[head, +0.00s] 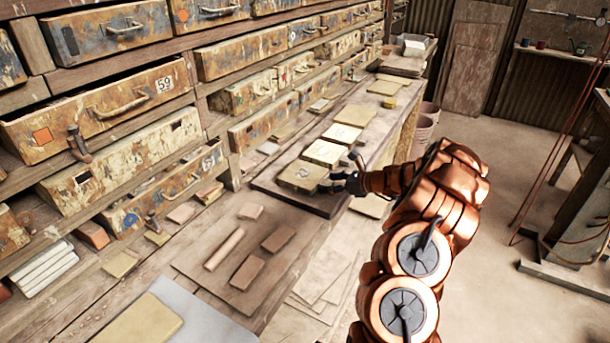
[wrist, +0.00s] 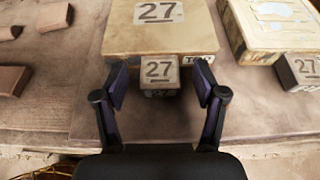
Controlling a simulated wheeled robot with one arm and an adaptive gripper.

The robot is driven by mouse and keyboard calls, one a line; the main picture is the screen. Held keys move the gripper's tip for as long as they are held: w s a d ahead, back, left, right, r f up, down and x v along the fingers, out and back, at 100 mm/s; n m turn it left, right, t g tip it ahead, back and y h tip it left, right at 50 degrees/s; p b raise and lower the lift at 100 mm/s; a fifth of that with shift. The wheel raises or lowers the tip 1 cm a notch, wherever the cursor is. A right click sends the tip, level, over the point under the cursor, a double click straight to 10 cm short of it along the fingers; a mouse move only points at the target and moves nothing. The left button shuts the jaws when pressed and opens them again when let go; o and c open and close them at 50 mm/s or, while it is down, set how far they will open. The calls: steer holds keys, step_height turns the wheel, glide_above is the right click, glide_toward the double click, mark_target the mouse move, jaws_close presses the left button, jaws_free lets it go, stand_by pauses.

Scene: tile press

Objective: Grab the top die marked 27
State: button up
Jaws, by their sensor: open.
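In the wrist view a large, flat, tan die (wrist: 195,30) has a white label reading 27 on its upper face. A label that seems to read TOP is on its near side. A small block (wrist: 158,72), also marked 27, sits against or just in front of that near side and hides part of it. My gripper (wrist: 161,86) is open, its two fingers on either side of the small block, with small gaps. In the head view my gripper (head: 342,180) is at the right edge of the nearest die (head: 301,173) in a row; fingers partly cover the small block.
Another large die (wrist: 255,35) with a worn white label and a small numbered block (wrist: 303,72) are to the right in the wrist view. Small brown blocks (wrist: 10,80) lie left. Drawers (head: 105,105) line the left in the head view. Open floor (head: 490,200) is to the right.

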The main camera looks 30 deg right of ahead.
steer(key=shift+w+a, duration=0.1)
steer(key=shift+w, duration=0.05)
steer(key=shift+c, duration=0.4)
jaws_close()
